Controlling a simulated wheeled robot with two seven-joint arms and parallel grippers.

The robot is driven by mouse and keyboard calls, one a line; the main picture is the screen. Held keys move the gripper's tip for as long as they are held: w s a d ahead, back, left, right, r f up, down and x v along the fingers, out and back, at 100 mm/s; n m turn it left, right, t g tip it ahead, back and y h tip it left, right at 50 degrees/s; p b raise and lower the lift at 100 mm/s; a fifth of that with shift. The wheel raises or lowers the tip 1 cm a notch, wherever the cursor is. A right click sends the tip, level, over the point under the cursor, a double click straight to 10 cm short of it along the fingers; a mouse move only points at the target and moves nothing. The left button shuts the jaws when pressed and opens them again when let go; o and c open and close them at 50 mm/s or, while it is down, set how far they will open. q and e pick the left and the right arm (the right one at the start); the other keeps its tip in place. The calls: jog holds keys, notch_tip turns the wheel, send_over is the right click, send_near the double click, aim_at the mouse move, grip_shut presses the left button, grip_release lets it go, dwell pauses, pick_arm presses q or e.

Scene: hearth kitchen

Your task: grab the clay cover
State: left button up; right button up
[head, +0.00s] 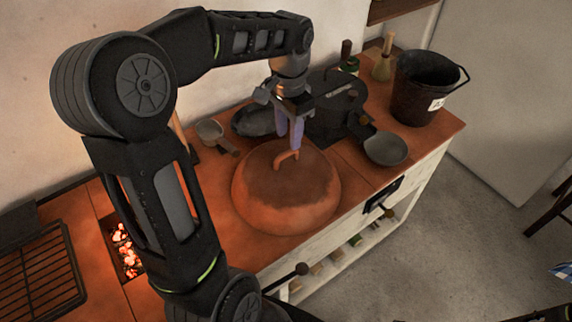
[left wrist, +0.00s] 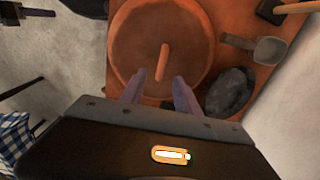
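The clay cover (head: 287,190) is a round, reddish-brown dome with a loop handle (head: 286,158) on top. It sits on the tiled counter in the head view. In the left wrist view the cover (left wrist: 190,50) fills the upper middle, with its handle (left wrist: 162,62) seen from above. My left gripper (head: 290,142) points down just above the handle. In the left wrist view its two fingers (left wrist: 156,92) are apart with nothing between them, and the handle lies just beyond their tips.
A dark pot (head: 335,105), a ladle-like pan (head: 385,148) and a black bucket (head: 425,85) stand right of the cover. A dark oval dish (head: 258,121) and a small scoop (head: 211,131) lie behind it. Glowing coals (head: 126,250) and a grill grate (head: 38,275) are at left.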

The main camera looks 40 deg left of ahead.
aim_at(286, 154)
pick_arm(q)
jog(key=shift+s+d+r, duration=0.1)
jog(key=shift+s+d, duration=0.05)
jog(key=shift+f, duration=1.4)
jog(key=shift+s+a+f+p, duration=0.1)
jog(key=shift+a+f+p, duration=0.05)
jog(key=shift+f, duration=1.15)
jog(key=shift+a+f+p, duration=0.15)
jog(key=shift+f, duration=1.15)
grip_shut()
jog(key=shift+r, duration=0.1)
